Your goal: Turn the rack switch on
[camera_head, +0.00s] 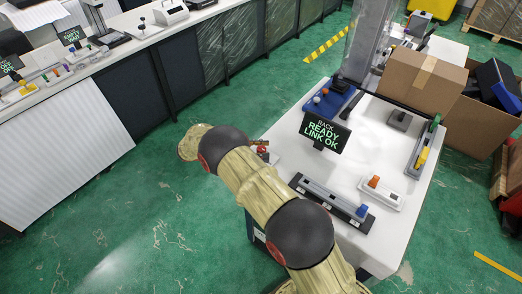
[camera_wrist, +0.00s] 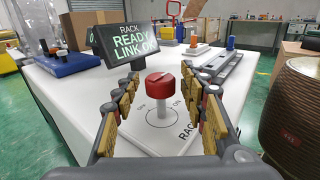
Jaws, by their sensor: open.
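The rack switch is a red round knob (camera_wrist: 160,83) on a pale post, rising from a white plate (camera_wrist: 178,140) marked RACK, with small labels beside a ring. The label on the right reads ON; the left one is too small to be sure of. My gripper (camera_wrist: 160,78) is open, with one padded finger left of the knob and one right; I cannot tell whether either touches it. The rack display (camera_wrist: 128,43) behind reads RACK READY LINK OK. In the head view, the knob (camera_head: 262,149) is mostly hidden by my arm, and the display (camera_head: 325,133) shows the same text.
A cardboard box (camera_head: 422,80) stands at the back right. Green floor lies left of the table.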

